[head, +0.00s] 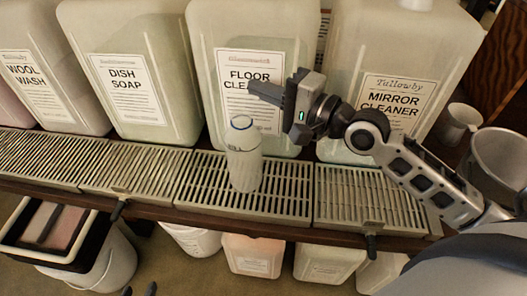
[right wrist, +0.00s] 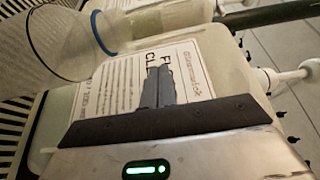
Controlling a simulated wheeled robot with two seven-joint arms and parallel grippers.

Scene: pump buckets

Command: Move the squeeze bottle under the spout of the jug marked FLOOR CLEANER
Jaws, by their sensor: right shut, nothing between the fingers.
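The clear squeeze bottle (head: 244,165), with a blue ring at its neck, stands upright on the slatted drip tray in front of the jug marked FLOOR CLEANER (head: 212,45). In the right wrist view the bottle (right wrist: 55,38) lies at upper left and the jug's label (right wrist: 118,85) is behind my fingers. My right gripper (head: 264,92) is shut and empty, above and right of the bottle, in front of the label, apart from the bottle. My left gripper (head: 139,290) shows only two separated dark fingertips at the bottom edge. I cannot make out the FLOOR CLEANER spout clearly.
Jugs marked DISH SOAP (head: 155,120) and WOOL WASH (head: 50,105) stand to the left, MIRROR CLEANER (head: 355,60) to the right. Metal cups (head: 497,155) stand at far right. The drip tray (head: 285,195) is clear beside the bottle. Buckets (head: 100,270) sit below the shelf.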

